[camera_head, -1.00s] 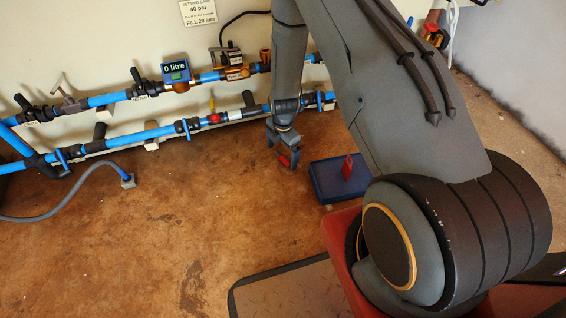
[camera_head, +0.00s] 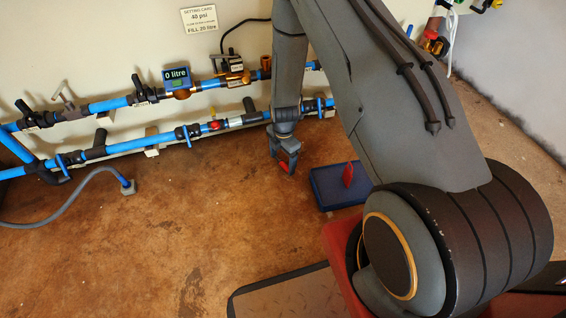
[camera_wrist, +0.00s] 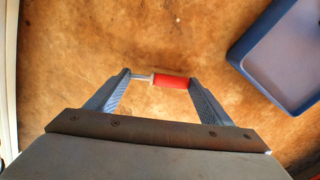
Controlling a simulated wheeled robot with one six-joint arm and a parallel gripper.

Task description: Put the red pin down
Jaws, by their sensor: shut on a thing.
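The red pin (camera_wrist: 171,81) lies crosswise between the fingertips of my gripper (camera_wrist: 158,80) in the wrist view. A pale tip and a thin metal end show on its left side. My gripper is shut on it and holds it above the brown floor. In the head view my gripper (camera_head: 286,165) hangs below the blue pipes, with a bit of red between its fingers. The blue tray (camera_head: 326,195) lies on the floor just right of the gripper. It also shows at the upper right of the wrist view (camera_wrist: 245,45).
A red upright piece (camera_head: 348,174) stands at the tray. Blue pipes (camera_head: 125,147) with valves and a meter (camera_head: 177,77) run along the wall behind. A grey hose (camera_head: 85,170) lies at left. The floor (camera_head: 170,230) in front and to the left is clear.

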